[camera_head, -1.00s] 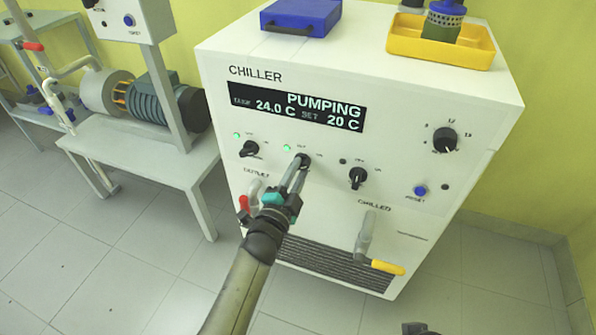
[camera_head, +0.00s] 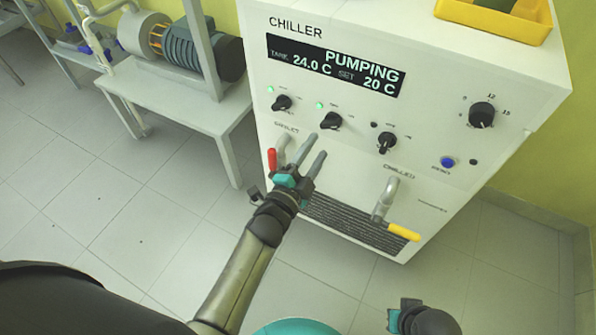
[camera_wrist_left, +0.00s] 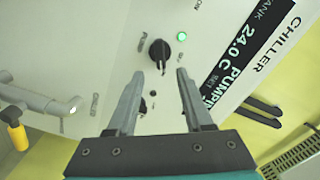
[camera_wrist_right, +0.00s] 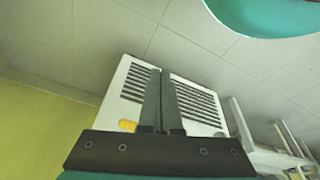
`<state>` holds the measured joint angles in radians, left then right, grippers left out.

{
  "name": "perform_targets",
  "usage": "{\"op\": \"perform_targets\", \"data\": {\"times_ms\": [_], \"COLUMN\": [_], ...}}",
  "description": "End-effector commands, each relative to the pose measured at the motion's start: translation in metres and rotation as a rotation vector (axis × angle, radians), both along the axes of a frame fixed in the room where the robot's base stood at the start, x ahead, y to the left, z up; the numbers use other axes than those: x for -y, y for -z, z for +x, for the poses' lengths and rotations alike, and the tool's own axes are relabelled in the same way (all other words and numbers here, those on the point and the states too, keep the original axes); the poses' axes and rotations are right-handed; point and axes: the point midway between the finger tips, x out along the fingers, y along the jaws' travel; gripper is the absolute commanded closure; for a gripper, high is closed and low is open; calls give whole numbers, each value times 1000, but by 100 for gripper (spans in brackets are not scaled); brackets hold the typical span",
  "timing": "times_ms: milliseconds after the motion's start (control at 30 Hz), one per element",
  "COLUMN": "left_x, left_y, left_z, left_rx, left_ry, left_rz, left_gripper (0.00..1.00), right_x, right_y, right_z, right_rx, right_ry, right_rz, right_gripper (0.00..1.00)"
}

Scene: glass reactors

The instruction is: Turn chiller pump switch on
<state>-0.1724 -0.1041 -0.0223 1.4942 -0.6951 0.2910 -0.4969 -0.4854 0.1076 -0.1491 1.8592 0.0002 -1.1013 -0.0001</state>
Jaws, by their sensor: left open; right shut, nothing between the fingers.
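The white chiller (camera_head: 290,60) has a display (camera_head: 335,66) reading PUMPING, TANK 24.0 C, SET 20 C. Three black switch knobs sit below: a left knob (camera_head: 282,103), a middle knob (camera_head: 331,121) and a right knob (camera_head: 387,142). Their labels are too small to read surely. Green lamps glow by the left and middle knobs; the lamp by the right one is dark. My left gripper (camera_head: 317,146) is open and empty, just below and apart from the middle knob. Its wrist view shows a knob (camera_wrist_left: 159,50) beyond the fingertips. My right gripper (camera_wrist_right: 160,72) is shut and empty.
A red-handled valve (camera_head: 272,160) is just left of my left gripper. A yellow-handled valve (camera_head: 404,232) sticks out at the lower right. A blue reset button (camera_head: 447,162) and a dial (camera_head: 481,115) are farther right. A bench (camera_head: 185,95) with a motor stands at left.

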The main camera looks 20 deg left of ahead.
Motion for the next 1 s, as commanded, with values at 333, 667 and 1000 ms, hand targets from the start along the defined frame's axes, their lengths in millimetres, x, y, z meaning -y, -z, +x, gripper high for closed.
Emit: {"op": "perform_targets", "data": {"times_ms": [333,667,1000], "left_x": [-12,-16,-15], "left_y": [-1,-1,0], "left_z": [-63,-80,-80], "left_rx": [-1,2,1], "left_ry": [0,-1,0], "left_rz": [0,1,1], "left_gripper": [49,49,49], "right_x": [4,7,7], "right_y": [31,41,41], "right_z": [-20,-22,-22], "right_rx": [-49,-48,-48], "right_ry": [-2,-2,-2], "right_rz": [-9,-12,-12], "right_gripper": [100,100,100]}}
